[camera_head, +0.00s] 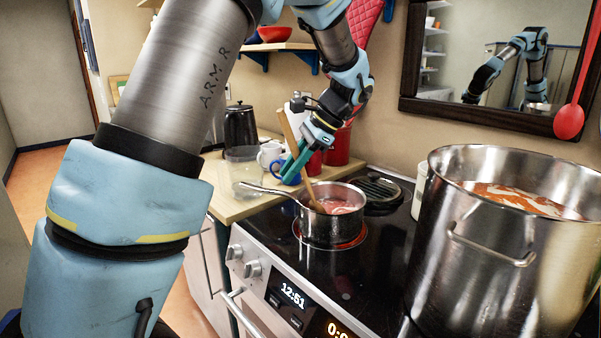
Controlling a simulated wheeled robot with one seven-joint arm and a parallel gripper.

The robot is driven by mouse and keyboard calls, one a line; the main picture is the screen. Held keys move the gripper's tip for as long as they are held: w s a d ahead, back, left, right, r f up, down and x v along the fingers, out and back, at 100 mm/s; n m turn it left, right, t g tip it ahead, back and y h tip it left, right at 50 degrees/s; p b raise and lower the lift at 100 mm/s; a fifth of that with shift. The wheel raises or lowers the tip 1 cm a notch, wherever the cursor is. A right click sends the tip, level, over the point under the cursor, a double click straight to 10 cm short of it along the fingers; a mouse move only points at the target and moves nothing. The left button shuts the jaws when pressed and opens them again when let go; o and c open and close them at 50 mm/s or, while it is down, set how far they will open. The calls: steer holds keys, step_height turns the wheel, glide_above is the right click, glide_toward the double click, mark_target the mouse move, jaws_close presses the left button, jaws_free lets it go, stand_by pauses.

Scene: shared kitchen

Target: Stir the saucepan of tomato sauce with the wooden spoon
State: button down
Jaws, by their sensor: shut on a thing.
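The saucepan (331,219) is a small steel pan with its handle (266,189) pointing left. It stands on a red-glowing burner at the front left of the black stovetop. Pinkish-red sauce (341,205) shows inside it. The wooden spoon (312,194) is tilted, its lower end in the sauce and its upper end (287,127) rising past my gripper. My gripper (296,167), with green fingers, is shut on the spoon above the pan's left rim. The spoon's bowl is hidden in the sauce.
A large steel stockpot (500,245) of reddish food fills the stove's right side. Mugs, a clear container (242,164), a black kettle (240,127) and red canisters (339,145) crowd the left counter.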

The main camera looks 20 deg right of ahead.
steer(key=shift+s+d+p, duration=0.8)
steer(key=shift+s+d, duration=0.2)
steer(key=shift+s, duration=1.6)
steer(key=w+p, duration=0.1)
steer(key=w, duration=0.1)
steer(key=w+p, duration=0.1)
steer(key=w, duration=0.1)
steer(key=w+p, duration=0.1)
steer(key=w, duration=0.1)
steer(key=shift+w+d, duration=0.1)
steer(key=shift+d, duration=0.3)
steer(key=shift+s+a, duration=1.7)
steer(key=shift+s, duration=0.65)
steer(key=shift+s+d+p, duration=0.2)
steer(key=shift+d+p, duration=0.1)
steer(key=shift+d, duration=0.45)
steer(key=shift+s+d+p, duration=0.25)
steer(key=shift+d+p, duration=0.1)
steer(key=shift+d, duration=0.35)
steer(key=shift+s+d+p, duration=0.2)
steer(key=shift+d+p, duration=0.1)
steer(key=shift+d, duration=0.45)
